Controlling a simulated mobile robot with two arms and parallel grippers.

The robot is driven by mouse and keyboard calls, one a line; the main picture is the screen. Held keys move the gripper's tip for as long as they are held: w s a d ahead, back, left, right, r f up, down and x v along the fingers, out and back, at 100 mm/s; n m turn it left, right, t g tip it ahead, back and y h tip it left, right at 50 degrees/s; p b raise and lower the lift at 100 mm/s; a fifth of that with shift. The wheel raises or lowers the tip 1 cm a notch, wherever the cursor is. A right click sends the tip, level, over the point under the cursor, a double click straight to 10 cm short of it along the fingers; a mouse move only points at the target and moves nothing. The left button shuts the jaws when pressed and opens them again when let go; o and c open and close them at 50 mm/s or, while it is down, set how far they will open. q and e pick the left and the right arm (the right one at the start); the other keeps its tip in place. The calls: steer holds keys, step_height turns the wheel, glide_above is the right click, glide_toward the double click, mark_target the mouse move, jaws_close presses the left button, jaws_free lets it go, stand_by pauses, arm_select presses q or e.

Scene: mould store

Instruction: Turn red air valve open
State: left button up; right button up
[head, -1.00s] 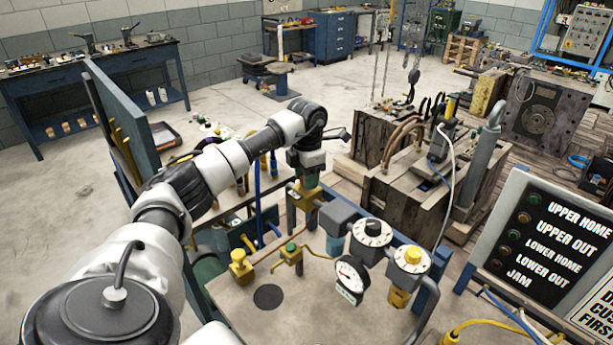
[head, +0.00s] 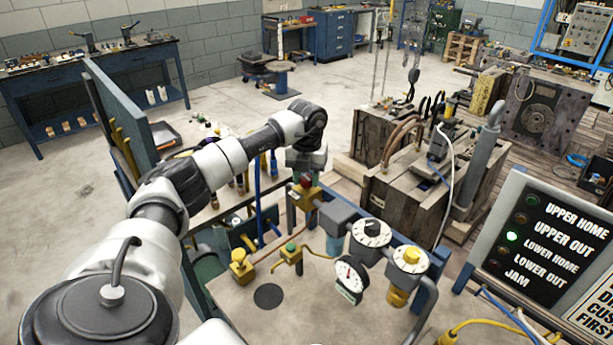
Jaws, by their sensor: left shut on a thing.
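The red air valve (head: 305,183) shows as a small red part on a yellow brass body, at the left end of the air line on the bench. My left gripper (head: 305,174) points down onto it and is shut on it. The wrist hides most of the valve's handle, so its exact angle is unclear. A round white pressure gauge (head: 349,274) hangs in front of the line, its needle near the top. On the signal panel (head: 497,222), the green lamp (head: 512,238) beside LOWER HOME is lit. My right gripper is not in view.
Two regulators with dials (head: 372,233) and a yellow-topped knob (head: 411,256) stand right of the valve. Small yellow valves (head: 241,265) sit in front on the bench (head: 300,312). A wooden-sided mould (head: 405,192) stands behind, and a blue-grey upright board (head: 118,125) stands left.

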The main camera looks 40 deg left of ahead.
mark_target(307, 177)
arm_select(q)
steer(key=shift+r+n, duration=0.1)
steer(key=shift+n, duration=0.8)
steer(key=shift+w, duration=0.1)
steer(key=o, duration=0.9)
step_height(307, 177, up, 11)
steer(key=b, duration=0.3)
steer(key=shift+f, duration=0.2)
